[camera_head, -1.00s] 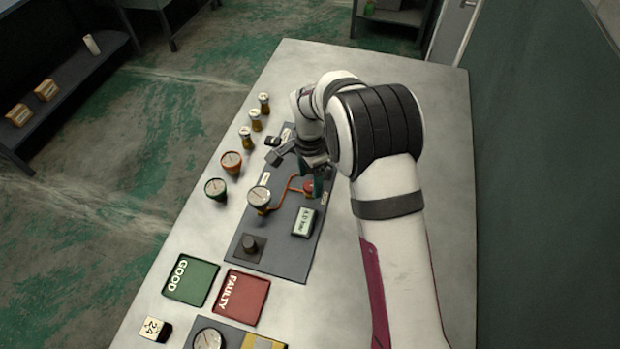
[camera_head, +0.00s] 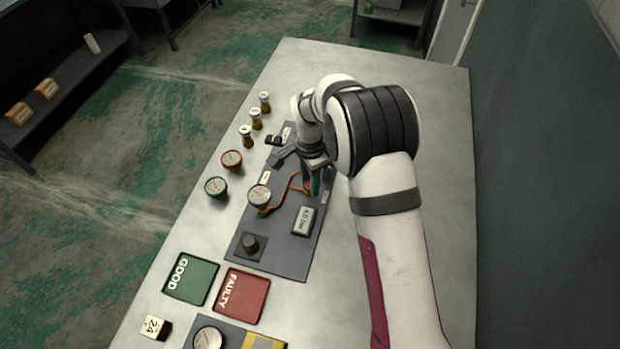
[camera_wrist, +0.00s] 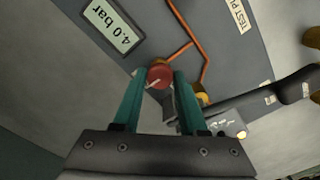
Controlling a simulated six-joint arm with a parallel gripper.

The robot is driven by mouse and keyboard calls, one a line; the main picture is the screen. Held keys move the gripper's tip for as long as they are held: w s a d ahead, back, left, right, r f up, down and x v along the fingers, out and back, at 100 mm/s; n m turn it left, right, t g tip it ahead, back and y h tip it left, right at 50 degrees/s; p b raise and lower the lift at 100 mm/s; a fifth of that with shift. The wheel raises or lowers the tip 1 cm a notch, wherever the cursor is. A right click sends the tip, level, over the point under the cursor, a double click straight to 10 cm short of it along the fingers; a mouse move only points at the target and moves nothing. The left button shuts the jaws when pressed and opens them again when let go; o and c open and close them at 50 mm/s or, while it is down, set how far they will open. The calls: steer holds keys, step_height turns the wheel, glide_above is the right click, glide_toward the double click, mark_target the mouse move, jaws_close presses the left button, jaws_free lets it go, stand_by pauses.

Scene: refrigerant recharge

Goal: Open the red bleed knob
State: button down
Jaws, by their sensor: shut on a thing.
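The red bleed knob (camera_wrist: 159,76) sits between my gripper's teal fingertips in the wrist view, with a pale mark across its face. My gripper (camera_wrist: 160,72) is shut on it. In the head view my gripper (camera_head: 314,184) is at the right side of the dark panel (camera_head: 280,262), and the fingers mostly hide the knob. Orange pipes (camera_wrist: 177,53) run over the panel near the knob. A display reading 4.0 bar (camera_wrist: 111,25) is beside it; it also shows in the head view (camera_head: 304,220).
A round gauge (camera_head: 259,196) and a black knob (camera_head: 250,244) stand on the panel. Orange (camera_head: 231,160) and green (camera_head: 216,187) gauges and several small bottles (camera_head: 256,119) stand to its left. Green GOOD (camera_head: 190,279) and red FAULTY (camera_head: 241,295) trays lie in front.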

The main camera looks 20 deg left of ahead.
steer(key=n, duration=0.8)
steer(key=shift+n, duration=0.4)
steer(key=n, duration=0.9)
stand_by(0.4)
steer(key=shift+c, duration=2.2)
jaws_free()
